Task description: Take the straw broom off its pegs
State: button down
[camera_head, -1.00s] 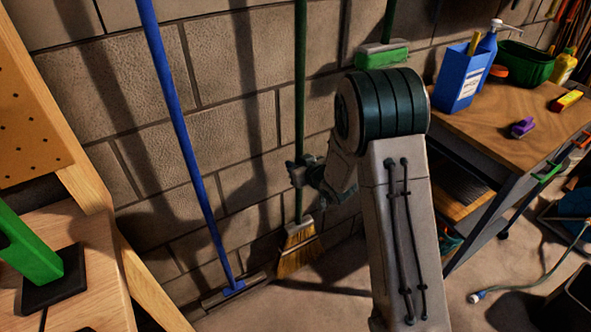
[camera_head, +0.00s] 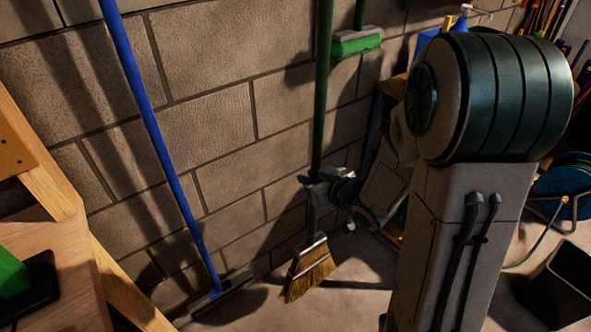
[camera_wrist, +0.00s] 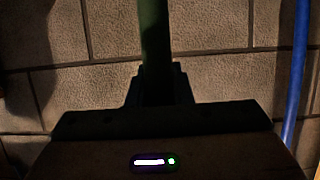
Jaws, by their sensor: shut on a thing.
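The straw broom (camera_head: 311,270) hangs upright in front of the block wall, with a dark green handle and tan bristles at the bottom. My gripper (camera_head: 312,181) is shut on the lower part of its handle, a little above the bristle head. In the wrist view the green handle (camera_wrist: 154,45) stands upright between the fingers of my gripper (camera_wrist: 157,88). The pegs are not in view, as the top of the handle runs out of the frame.
A blue-handled tool (camera_head: 157,135) leans on the wall at the left. A green-headed brush (camera_head: 356,42) hangs close to the right of the broom handle. A wooden bench (camera_head: 65,255) stands at the lower left. A dark bin (camera_head: 560,290) stands at the lower right.

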jog(key=s+d+b, duration=0.1)
jog(key=b, duration=0.3)
jog(key=s+b, duration=0.1)
jog(key=b, duration=0.4)
jog(key=shift+s+d+f, duration=0.1)
jog(key=shift+s+d, duration=0.25)
jog(key=shift+d, duration=0.05)
